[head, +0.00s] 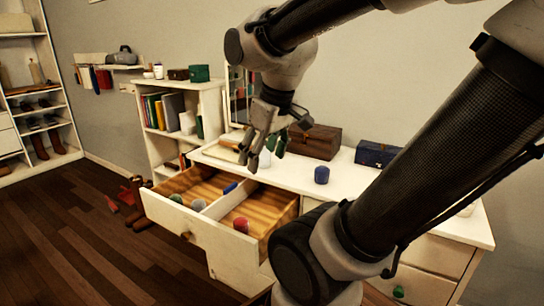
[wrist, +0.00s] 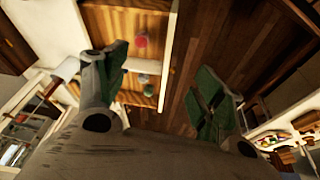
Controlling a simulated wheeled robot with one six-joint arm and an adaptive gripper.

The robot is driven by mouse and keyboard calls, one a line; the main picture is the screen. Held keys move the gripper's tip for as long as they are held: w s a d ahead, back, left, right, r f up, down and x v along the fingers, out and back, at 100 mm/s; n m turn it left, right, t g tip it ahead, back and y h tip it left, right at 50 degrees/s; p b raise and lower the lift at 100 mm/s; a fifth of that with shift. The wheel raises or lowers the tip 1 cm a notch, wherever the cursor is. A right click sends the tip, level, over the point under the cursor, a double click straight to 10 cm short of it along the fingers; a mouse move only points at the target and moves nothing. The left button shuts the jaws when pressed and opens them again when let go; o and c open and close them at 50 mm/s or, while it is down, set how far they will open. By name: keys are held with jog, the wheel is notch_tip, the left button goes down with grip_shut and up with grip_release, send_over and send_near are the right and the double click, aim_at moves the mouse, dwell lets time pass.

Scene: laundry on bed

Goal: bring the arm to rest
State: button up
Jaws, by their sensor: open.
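My gripper (head: 262,152) is open and empty. It hangs above the back left part of the white dresser top (head: 345,185), over the rear of the open drawer. In the wrist view my gripper (wrist: 165,80) shows two green-padded fingers spread apart, with the drawer and dark floor beyond them. The open drawer (head: 157,207) has a white divider. A red ball (head: 241,225) lies in its right compartment. A greyish ball (head: 198,204) and a blue item (head: 229,188) lie near the divider. My arm crosses the right side of the head view and hides part of the dresser.
A brown box (head: 314,141), a dark blue box (head: 376,153) and a small blue cylinder (head: 321,174) stand on the dresser top. A bookshelf (head: 213,105) stands behind at left. The open drawer juts over the wooden floor (head: 75,225), which is mostly clear.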

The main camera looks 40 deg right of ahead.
jog(key=s, duration=0.1)
jog(key=s+m, duration=0.1)
jog(key=s, duration=0.1)
jog(key=shift+s+a+r+m, duration=0.2)
jog(key=shift+s+r+m, duration=0.1)
jog(key=shift+s+r, duration=0.1)
jog(key=shift+c, duration=0.4)
dwell(0.6)
